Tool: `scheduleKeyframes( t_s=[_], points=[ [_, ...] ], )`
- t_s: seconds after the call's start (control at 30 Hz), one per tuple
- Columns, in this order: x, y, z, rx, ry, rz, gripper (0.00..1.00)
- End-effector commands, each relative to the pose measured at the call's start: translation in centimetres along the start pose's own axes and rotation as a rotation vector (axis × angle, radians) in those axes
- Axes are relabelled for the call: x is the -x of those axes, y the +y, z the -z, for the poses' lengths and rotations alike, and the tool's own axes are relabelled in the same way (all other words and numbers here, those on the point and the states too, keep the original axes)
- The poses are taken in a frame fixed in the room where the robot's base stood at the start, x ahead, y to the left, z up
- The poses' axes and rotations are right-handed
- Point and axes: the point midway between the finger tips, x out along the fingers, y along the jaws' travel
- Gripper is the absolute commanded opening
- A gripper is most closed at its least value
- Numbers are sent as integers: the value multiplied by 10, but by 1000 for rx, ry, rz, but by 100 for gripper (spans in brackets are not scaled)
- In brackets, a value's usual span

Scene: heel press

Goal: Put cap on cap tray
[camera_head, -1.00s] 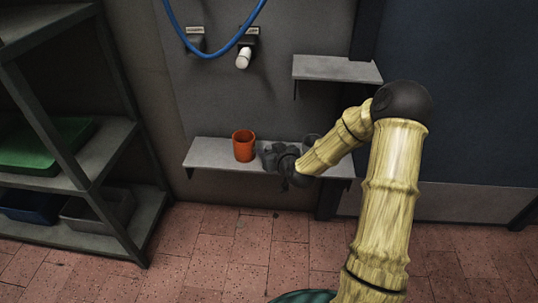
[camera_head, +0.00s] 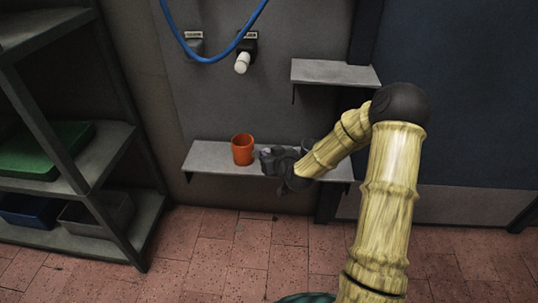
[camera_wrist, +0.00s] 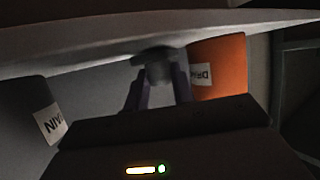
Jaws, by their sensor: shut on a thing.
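My gripper (camera_head: 272,160) is over the grey wall shelf (camera_head: 210,155), just right of an orange cup (camera_head: 242,150). In the wrist view my gripper's two fingers (camera_wrist: 158,78) are shut on a small dark grey rounded thing, likely the cap (camera_wrist: 155,60). The wrist view appears upside down, with the pale shelf (camera_wrist: 100,52) across its top. The orange cup shows there at the right (camera_wrist: 222,70), and a grey cup (camera_wrist: 28,100) at the left; both carry labels. I cannot tell which thing is the cap tray.
A smaller shelf (camera_head: 335,72) sits higher at the right. Two wall fittings (camera_head: 194,42) hang above, one with a white end (camera_head: 242,63), near a blue hose (camera_head: 215,58). A rack (camera_head: 75,185) with bins stands at the left. The shelf's left end is clear.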

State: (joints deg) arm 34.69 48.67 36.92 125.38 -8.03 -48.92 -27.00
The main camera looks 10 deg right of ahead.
Motion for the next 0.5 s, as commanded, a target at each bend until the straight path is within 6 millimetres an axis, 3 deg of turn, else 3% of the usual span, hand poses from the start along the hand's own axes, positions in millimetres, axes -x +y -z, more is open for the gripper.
scheduleKeyframes(
  t_s=[0.5],
  points=[
    [34,0,82,3,2,0,0]
  ],
)
